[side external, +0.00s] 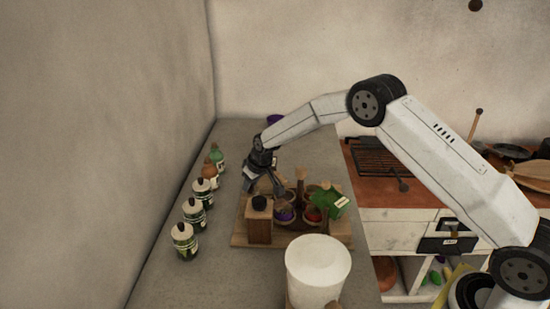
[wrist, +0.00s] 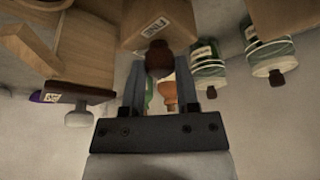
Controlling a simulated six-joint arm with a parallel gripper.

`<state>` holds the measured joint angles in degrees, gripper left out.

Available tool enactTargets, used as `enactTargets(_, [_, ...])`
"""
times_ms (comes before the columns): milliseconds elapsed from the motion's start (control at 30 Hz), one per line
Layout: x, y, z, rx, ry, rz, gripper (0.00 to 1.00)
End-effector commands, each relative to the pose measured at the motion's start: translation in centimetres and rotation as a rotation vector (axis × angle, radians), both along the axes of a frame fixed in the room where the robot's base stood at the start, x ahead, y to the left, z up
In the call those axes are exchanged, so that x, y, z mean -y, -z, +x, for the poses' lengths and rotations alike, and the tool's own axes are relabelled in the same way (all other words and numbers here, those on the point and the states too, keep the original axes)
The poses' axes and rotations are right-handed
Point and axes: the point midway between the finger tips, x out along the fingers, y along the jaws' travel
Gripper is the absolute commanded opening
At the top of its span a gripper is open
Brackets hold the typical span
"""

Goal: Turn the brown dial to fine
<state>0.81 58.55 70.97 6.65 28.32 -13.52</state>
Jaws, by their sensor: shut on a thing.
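The brown dial (wrist: 158,57) is a dark reddish-brown knob on the face of a wooden box (wrist: 158,24) in the wrist view. A white label (wrist: 157,27) sits on the box beside the dial; I cannot read it surely. My gripper (wrist: 162,80) is shut on the dial, a finger on each side of it. In the side view my gripper (side external: 264,188) reaches down behind a wooden box with a black top knob (side external: 259,225). The dial is not distinguishable there, and its setting cannot be told.
Several labelled bottles (side external: 194,216) stand left of the wooden stand (side external: 245,238). A white container (side external: 318,268) stands in front. In the wrist view, a drawer-like piece with a white knob (wrist: 78,118) is left.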

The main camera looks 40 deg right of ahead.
Motion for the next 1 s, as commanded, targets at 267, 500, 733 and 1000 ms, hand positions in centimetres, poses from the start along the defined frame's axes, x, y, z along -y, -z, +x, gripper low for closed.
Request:
enactTargets(267, [-0.03,-0.02,-0.02,-0.001,0.062,0.000,0.00])
enactTargets(500, [-0.03,-0.01,-0.02,-0.001,0.071,0.000,0.00])
enactTargets(733, [-0.03,-0.01,-0.03,-0.001,0.071,0.000,0.45])
enactTargets(1000, [-0.03,-0.01,-0.02,-0.001,0.070,0.000,0.74])
